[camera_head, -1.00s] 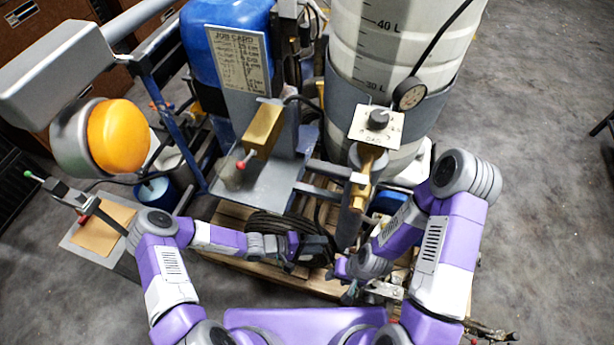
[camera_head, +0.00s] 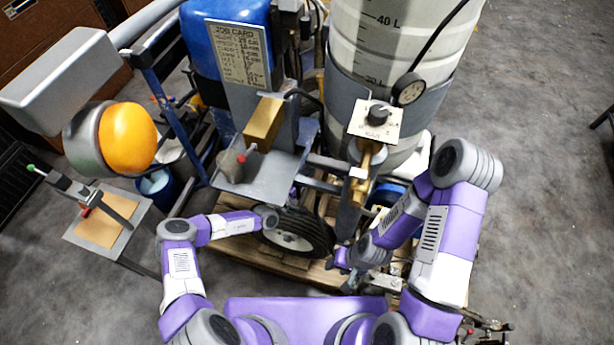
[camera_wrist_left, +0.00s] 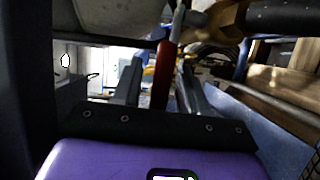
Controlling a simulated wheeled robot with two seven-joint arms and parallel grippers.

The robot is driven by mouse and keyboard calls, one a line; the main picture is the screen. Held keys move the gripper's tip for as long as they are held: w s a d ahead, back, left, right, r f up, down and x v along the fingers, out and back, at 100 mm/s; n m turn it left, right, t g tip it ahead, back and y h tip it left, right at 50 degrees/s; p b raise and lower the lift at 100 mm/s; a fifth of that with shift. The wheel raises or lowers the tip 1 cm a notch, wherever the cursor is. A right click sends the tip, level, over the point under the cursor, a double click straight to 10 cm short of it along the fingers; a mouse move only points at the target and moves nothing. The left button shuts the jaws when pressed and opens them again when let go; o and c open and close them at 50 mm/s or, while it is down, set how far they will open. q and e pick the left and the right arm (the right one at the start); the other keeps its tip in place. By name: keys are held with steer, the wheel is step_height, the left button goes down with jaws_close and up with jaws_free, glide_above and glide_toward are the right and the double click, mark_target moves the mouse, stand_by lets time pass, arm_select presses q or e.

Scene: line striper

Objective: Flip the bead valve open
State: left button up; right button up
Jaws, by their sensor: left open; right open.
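In the left wrist view, a red lever (camera_wrist_left: 164,72) with a silver upper end stands between the two fingers of my left gripper (camera_wrist_left: 158,88). The fingers are apart, one on each side of it; I cannot tell whether either touches it. In the head view, my left arm reaches under the grey shelf plate, and the fingers are hidden there. The brass block (camera_head: 264,124) with a red-tipped lever (camera_head: 241,157) sits above that plate. I cannot tell which part is the bead valve. My right gripper (camera_head: 345,270) is low at the centre, open, beside the pallet.
A brass fitting (camera_head: 366,165) stands below a dial plate (camera_head: 375,122). A black wheel (camera_head: 297,232) is close to my left wrist. The white tank (camera_head: 395,45) and blue tank (camera_head: 222,45) rise behind. Open floor (camera_head: 545,200) lies right.

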arm_select(q)
steer(key=shift+w+d, duration=0.2)
steer(key=shift+w, duration=0.05)
jaws_close()
stand_by(0.3)
